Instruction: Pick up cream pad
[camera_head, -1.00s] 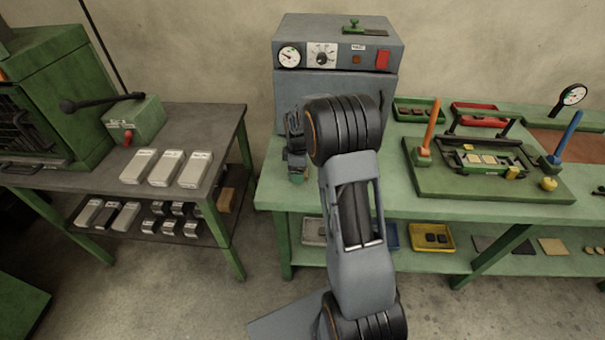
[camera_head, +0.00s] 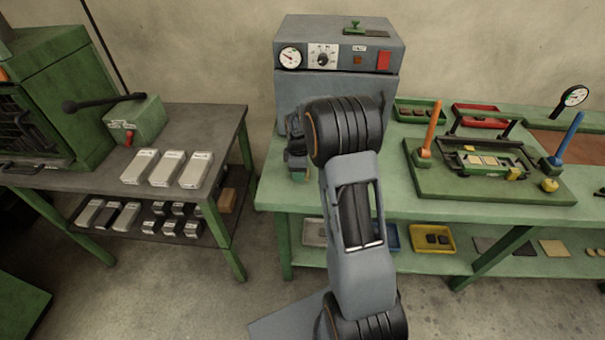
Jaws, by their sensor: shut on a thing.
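My gripper (camera_head: 299,174) is at the left end of the green bench, in front of the grey oven. My own wrist covers most of it. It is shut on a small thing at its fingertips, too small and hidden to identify. Pale cream pieces (camera_head: 481,160) lie in the green fixture on the right of the bench, well away from my gripper. I cannot tell whether one of these is the cream pad. A flat tan sheet (camera_head: 554,247) lies on the bench's lower shelf.
The grey oven (camera_head: 338,85) stands at the back of the green bench (camera_head: 385,200). A green board (camera_head: 430,184) carries the fixture and orange and blue handles. Red and green trays stand behind it. A grey table (camera_head: 215,130) at left holds several pale blocks. Floor shows between the tables.

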